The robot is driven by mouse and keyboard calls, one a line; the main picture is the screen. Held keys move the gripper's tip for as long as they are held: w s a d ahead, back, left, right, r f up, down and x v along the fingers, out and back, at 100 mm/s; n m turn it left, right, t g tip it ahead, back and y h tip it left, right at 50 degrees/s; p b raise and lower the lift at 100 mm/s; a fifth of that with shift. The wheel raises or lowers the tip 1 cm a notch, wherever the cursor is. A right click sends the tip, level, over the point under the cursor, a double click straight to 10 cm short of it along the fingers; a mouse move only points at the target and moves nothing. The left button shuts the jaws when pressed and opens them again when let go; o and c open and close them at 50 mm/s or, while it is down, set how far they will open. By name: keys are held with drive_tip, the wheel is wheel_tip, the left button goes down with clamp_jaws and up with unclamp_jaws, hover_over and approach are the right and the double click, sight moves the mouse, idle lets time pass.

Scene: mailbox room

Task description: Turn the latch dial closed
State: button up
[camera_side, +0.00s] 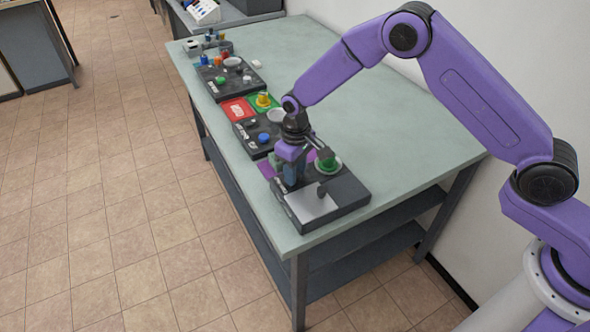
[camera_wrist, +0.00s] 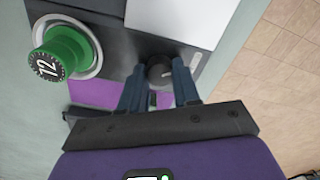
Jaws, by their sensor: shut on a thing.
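A dark round dial (camera_wrist: 160,68) with a small light mark sits on a black panel box (camera_side: 348,190). My gripper (camera_side: 289,178) points down at the box's left part, and the wrist view shows its two blue fingers (camera_wrist: 160,88) on either side of the dial, shut on it. In the side view my gripper hides the dial. I cannot tell from its light mark how far the dial is turned.
A green knob marked 72 (camera_wrist: 60,55) stands beside the gripper on the same box. More panels with knobs (camera_side: 228,78) continue along the table (camera_side: 400,140). The right side of the table is clear.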

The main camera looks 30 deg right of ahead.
idle(0.4)
drive_tip(key=o, duration=0.8)
drive_tip(key=shift+c, duration=0.2)
wheel_tip(320, 180, up, 18)
drive_tip(key=shift+d+f, duration=0.15)
drive_tip(key=shift+f, duration=0.1)
